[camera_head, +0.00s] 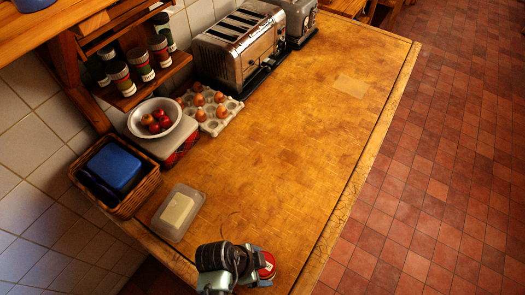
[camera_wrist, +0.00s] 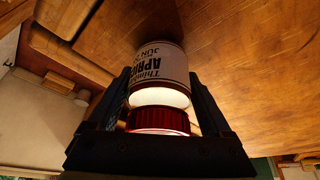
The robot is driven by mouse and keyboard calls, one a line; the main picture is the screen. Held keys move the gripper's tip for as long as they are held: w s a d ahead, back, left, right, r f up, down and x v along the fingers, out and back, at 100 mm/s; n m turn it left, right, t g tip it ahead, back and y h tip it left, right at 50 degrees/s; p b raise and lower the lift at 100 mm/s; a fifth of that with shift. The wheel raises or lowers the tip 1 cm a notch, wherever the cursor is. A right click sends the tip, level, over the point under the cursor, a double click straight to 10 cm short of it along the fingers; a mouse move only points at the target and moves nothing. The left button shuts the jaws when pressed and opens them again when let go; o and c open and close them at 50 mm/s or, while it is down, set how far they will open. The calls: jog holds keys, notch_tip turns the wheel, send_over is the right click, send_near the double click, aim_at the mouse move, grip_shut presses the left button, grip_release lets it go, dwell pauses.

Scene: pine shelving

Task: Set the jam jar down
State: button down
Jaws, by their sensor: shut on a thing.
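The jam jar has a red lid and a white label with dark print, part of which reads "APRIC". In the wrist view the jam jar (camera_wrist: 160,65) lies between the two dark fingers of my gripper (camera_wrist: 160,85), which is shut on it, with the lid nearest the camera. In the head view my gripper (camera_head: 258,262) is at the near end of the wooden counter (camera_head: 290,160), and only a bit of the jar's red lid (camera_head: 268,262) shows beside it. Whether the jar's base touches the wood I cannot tell.
A lidded clear container (camera_head: 178,213) lies left of my gripper. Behind it are a wicker basket (camera_head: 125,207) with a blue box, a bowl (camera_head: 170,138) of red fruit, an egg tray (camera_head: 215,127) and a toaster (camera_head: 240,50).

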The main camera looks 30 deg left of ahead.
jog(key=shift+f, duration=0.15)
grip_release()
jog(key=v, duration=1.2)
jog(key=shift+b, duration=0.45)
